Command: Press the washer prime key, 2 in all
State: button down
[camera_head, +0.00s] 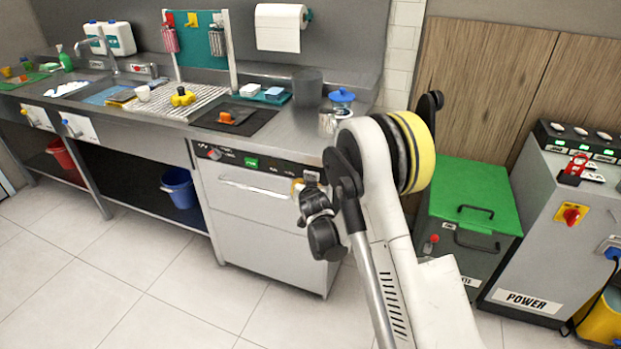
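The washer (262,222) is a steel under-counter unit with a pull handle and a dark control panel (274,171) along its top front. The panel shows a red knob at its left and a green-lit display (252,163). My gripper (307,190) is at the right end of this panel, in front of the washer's upper right corner. It covers part of the panel there. I cannot make out the prime key or whether my gripper touches the panel. The fingers are small and dark, and their opening cannot be told.
A green-lidded bin (474,195) and a grey power cabinet (555,220) stand at right. The tiled floor (150,270) in front is clear.

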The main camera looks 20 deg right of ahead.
jog(key=shift+w+d, duration=0.1)
dwell(0.3)
jog(key=shift+w+d, duration=0.15)
jog(key=shift+w, duration=0.1)
jog(key=shift+w+d, duration=0.3)
jog(key=shift+w, duration=0.1)
dwell(0.8)
dwell(0.3)
jog(key=shift+s+a, duration=0.55)
jog(key=shift+s, duration=0.2)
jog(key=shift+s+a, duration=0.75)
jog(key=shift+s, duration=0.3)
jog(key=shift+s+a, duration=0.75)
jog(key=shift+s, duration=0.25)
